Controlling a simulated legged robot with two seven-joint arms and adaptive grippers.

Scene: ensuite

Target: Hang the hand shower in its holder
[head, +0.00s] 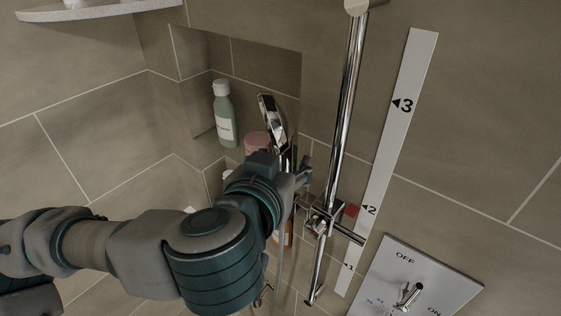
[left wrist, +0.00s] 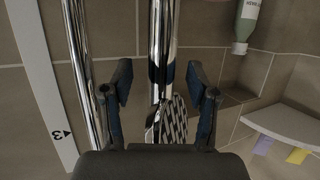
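The chrome hand shower (head: 270,116) stands roughly upright left of the wall rail, its head at the top. My left gripper (head: 298,168) is at its handle and hides part of it in the head view. In the left wrist view the chrome handle (left wrist: 161,45) runs between the fingers of my left gripper (left wrist: 158,72), with gaps on both sides, so the gripper looks open; the perforated head (left wrist: 174,122) is below. The holder (head: 320,208) is a chrome slider on the rail (head: 346,110), just right of and below my gripper. My right gripper is not in view.
A white scale strip (head: 402,105) numbered 1 to 3 runs beside the rail, with a red marker (head: 352,210) near 2. A green bottle (head: 223,115) and a pink container (head: 257,142) stand at the niche. An OFF/ON panel (head: 440,282) is lower right. A shelf (head: 95,11) is upper left.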

